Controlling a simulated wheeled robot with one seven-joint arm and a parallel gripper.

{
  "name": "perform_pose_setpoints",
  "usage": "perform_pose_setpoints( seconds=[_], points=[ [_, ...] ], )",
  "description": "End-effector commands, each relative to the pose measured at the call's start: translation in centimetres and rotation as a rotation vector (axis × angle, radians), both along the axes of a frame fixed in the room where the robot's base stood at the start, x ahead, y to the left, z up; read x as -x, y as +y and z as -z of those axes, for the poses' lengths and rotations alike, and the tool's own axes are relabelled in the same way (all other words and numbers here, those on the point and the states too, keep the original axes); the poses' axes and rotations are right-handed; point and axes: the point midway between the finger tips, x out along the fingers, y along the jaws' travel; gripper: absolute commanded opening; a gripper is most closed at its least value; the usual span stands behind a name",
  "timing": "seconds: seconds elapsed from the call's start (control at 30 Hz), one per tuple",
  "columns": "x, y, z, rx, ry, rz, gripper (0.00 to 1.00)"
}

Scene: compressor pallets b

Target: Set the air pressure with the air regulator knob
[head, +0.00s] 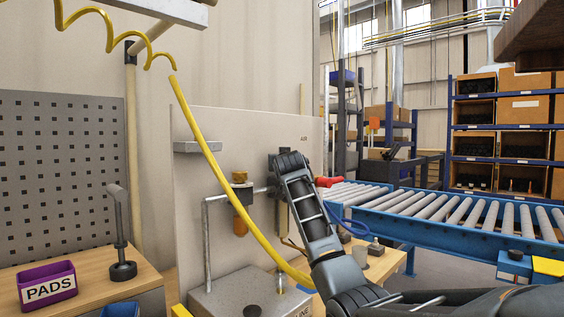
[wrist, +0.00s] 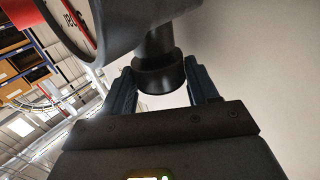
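The air regulator knob (wrist: 160,77), dark and round on a short dark neck, is in the middle of the wrist view. My gripper (wrist: 159,66) has one finger on each side of it. The fingers are very close to the knob's sides, and I cannot tell whether they press on it. A round gauge (wrist: 83,25) with a white face, a red mark and the lettering "bar" is partly in view beside the knob. In the head view my arm reaches the upright panel (head: 240,135), and my wrist hides the knob and fingertips.
A yellow hose (head: 215,165) hangs across the panel in front. A brass-topped filter with an amber bowl (head: 240,222) is left of my wrist. A red handle (head: 328,182) is just to its right. A roller conveyor (head: 440,205) lies to the right, and a purple PADS bin (head: 47,287) at lower left.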

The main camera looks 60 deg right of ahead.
Motion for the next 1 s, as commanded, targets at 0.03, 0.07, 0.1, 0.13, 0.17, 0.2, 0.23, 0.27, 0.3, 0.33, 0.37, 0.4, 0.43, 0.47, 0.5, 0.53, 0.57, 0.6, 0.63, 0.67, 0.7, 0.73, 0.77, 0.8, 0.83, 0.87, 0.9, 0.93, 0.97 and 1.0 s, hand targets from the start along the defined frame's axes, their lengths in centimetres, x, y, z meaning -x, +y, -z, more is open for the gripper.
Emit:
perform_pose_setpoints(
  seconds=[0.03,0.07,0.1,0.13,0.17,0.2,0.23,0.27,0.3,0.33,0.37,0.4,0.43,0.47,0.5,0.53,0.57,0.6,0.63,0.67,0.7,0.73,0.77,0.8,0.83,0.87,0.9,0.93,0.97,1.0],
  points=[
    [0.0,0.0,0.0,-0.001,0.001,0.0,0.64],
    [0.0,0.0,0.0,0.0,0.0,0.0,0.67],
    [0.0,0.0,0.0,0.0,0.0,0.0,0.71],
    [0.0,0.0,0.0,0.0,0.0,0.0,0.74],
    [0.0,0.0,0.0,0.0,0.0,-0.001,0.77],
    [0.0,0.0,0.0,0.0,0.0,-0.001,0.8],
    [0.0,0.0,0.0,0.0,0.0,-0.001,0.83],
    [0.0,0.0,0.0,0.0,0.0,-0.001,0.83],
    [0.0,0.0,0.0,0.0,0.0,-0.001,0.83],
    [0.0,0.0,0.0,0.001,-0.001,-0.001,0.83],
    [0.0,0.0,0.0,0.001,-0.001,-0.001,0.83],
    [0.0,0.0,0.0,0.001,-0.001,-0.001,0.83],
    [0.0,0.0,0.0,0.001,-0.001,-0.001,0.83],
    [0.0,0.0,0.0,0.001,-0.001,-0.001,0.83],
    [0.1,0.1,0.0,0.0,-0.001,-0.001,0.83],
    [0.1,0.2,0.0,0.0,-0.001,-0.001,0.83],
    [0.2,0.4,0.0,0.0,-0.001,-0.001,0.83],
    [0.4,0.7,0.0,0.001,-0.002,-0.001,0.83],
    [0.5,0.9,0.0,0.0,-0.003,-0.002,0.83],
    [0.7,1.2,0.0,0.001,-0.003,-0.002,0.83],
    [1.0,1.6,0.1,0.0,-0.003,-0.002,0.83],
    [1.3,2.0,0.1,0.0,-0.004,-0.002,0.83],
    [1.6,2.4,0.1,0.001,-0.003,-0.002,0.83],
    [1.9,2.9,0.1,0.001,-0.002,-0.002,0.83],
    [2.2,3.3,0.1,0.001,-0.003,-0.002,0.83],
    [2.4,3.6,0.1,0.0,-0.003,-0.002,0.83],
    [2.8,4.1,0.1,0.0,-0.003,-0.002,0.83],
    [3.0,4.4,0.1,0.001,-0.003,-0.002,0.83],
    [3.2,4.8,0.1,0.0,-0.001,-0.002,0.83],
    [3.5,5.2,0.1,0.0,-0.001,-0.002,0.83]
  ],
)
